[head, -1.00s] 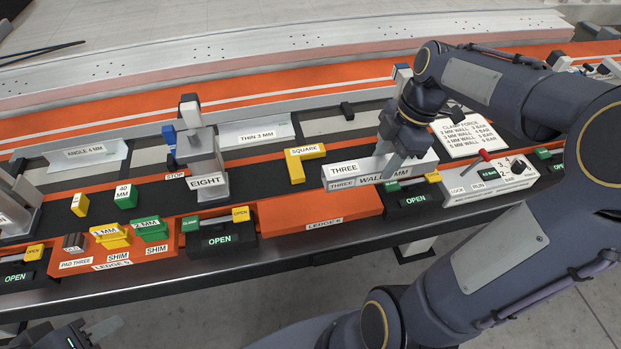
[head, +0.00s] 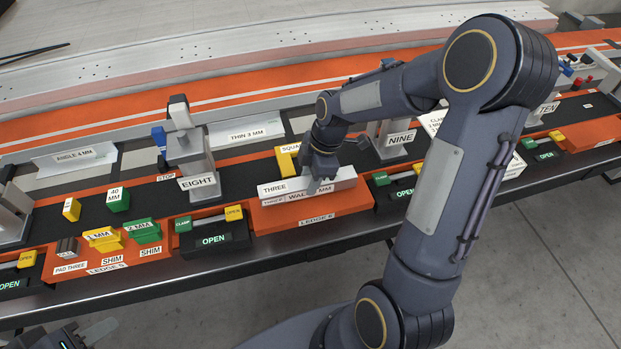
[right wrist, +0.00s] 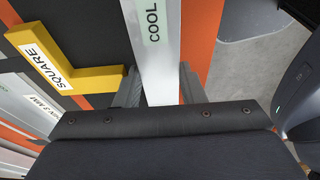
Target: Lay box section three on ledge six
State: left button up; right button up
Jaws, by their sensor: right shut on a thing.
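Box section three (head: 345,181) is a long pale grey bar with THREE and WALL labels. My right gripper (head: 323,186) is shut on it from above, near its middle. In the right wrist view the box section (right wrist: 153,60) lies between the two fingers of the gripper (right wrist: 156,92). Ledge six (head: 340,212) is an orange block with a LEDGE 6 label on its front. The box section is level over its back part, roughly along it; I cannot tell whether it touches. My left gripper (head: 92,332) is partly in view at the bottom left, away from the bench, its jaws unclear.
A yellow SQUARE (head: 288,160) is just behind the box section. Post EIGHT (head: 197,165) stands left, post NINE (head: 396,140) right. Clamp units marked OPEN (head: 212,238) and (head: 397,190) flank ledge six. Green and yellow shims (head: 145,231) sit on ledge five.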

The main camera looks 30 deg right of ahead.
jog(key=shift+f, duration=0.4)
jog(key=o, duration=1.2)
jog(key=shift+c, duration=0.2)
